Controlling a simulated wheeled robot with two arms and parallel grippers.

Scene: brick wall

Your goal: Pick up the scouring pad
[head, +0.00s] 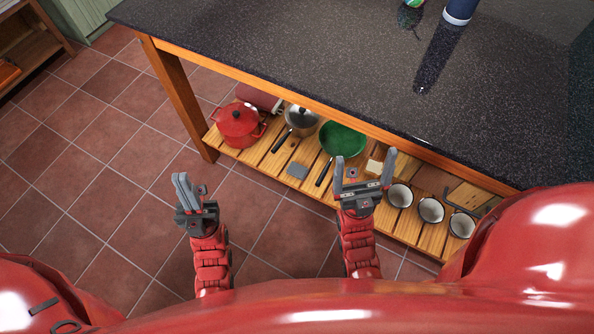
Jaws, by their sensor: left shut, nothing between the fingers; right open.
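A small flat grey square (297,170), which looks like the scouring pad, lies on the wooden lower shelf (272,158) under the dark countertop. It is left of the green pan's handle. My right gripper (365,158) is open, its fingers apart, to the right of the grey square and in front of the shelf in the picture. Nothing is held between its fingers. My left gripper (183,178) is shut and empty, over the tiled floor left of the shelf.
The shelf also holds a red pot (238,125), a steel pan (300,120), a green pan (343,138), a pale yellowish block (373,167) and white cups (430,209). The dark countertop (300,50) overhangs the shelf. A table leg (180,95) stands at left. Tiled floor (100,180) is clear.

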